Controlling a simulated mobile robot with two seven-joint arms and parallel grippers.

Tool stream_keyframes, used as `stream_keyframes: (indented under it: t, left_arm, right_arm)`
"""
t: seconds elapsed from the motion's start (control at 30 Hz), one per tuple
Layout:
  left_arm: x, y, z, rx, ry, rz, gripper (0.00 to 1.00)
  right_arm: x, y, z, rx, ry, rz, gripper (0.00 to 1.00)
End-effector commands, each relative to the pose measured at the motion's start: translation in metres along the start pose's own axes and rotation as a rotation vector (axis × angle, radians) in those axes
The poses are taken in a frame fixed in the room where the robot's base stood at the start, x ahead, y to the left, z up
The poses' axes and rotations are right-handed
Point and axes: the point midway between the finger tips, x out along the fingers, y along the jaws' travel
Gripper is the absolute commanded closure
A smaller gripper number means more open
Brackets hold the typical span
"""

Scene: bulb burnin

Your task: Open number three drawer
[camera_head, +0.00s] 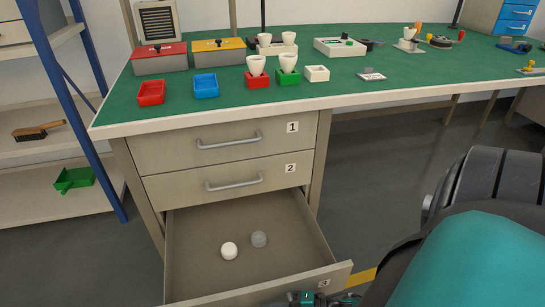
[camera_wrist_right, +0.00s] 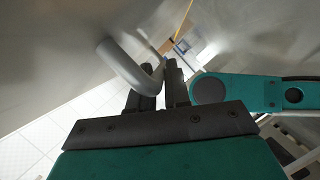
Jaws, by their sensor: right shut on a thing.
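The number three drawer (camera_head: 190,255) is pulled well out of the bench, below drawers one (camera_head: 165,150) and two (camera_head: 165,187). My right gripper (camera_wrist_right: 160,76) is shut on the grey bar handle (camera_wrist_right: 120,62) in the right wrist view, near one bend of the bar. In the head view only a small part of that gripper shows at the bottom edge, by the drawer front, and the handle is hidden. My left gripper is not in view.
The green bench top (camera_head: 330,85) carries red and blue trays, bulbs in holders and small devices. A blue-framed shelf (camera_head: 75,105) stands at the left, holding a brush (camera_head: 38,131) and a green bin (camera_head: 74,179). My own arm covers the lower right. Grey floor shows under the bench.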

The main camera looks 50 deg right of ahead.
Motion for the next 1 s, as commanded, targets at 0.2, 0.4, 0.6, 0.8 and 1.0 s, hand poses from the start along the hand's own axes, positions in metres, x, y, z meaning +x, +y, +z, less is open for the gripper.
stream_keyframes:
  t: [0.2,0.4,0.6,0.8,1.0]
  left_arm:
    - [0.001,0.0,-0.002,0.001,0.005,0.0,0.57]
    - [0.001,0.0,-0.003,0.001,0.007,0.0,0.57]
    - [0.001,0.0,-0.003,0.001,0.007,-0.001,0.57]
    - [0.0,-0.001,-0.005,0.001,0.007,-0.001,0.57]
    - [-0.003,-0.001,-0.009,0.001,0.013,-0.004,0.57]
  right_arm:
    - [-0.002,0.0,0.001,0.0,-0.004,-0.001,1.0]
    - [-0.001,0.0,0.001,0.0,-0.003,-0.001,0.68]
    - [-0.001,0.0,0.001,0.0,-0.001,0.0,0.62]
    - [-0.008,0.0,0.0,0.0,-0.002,-0.002,0.62]
    - [-0.044,0.0,0.0,0.0,-0.004,-0.005,0.62]
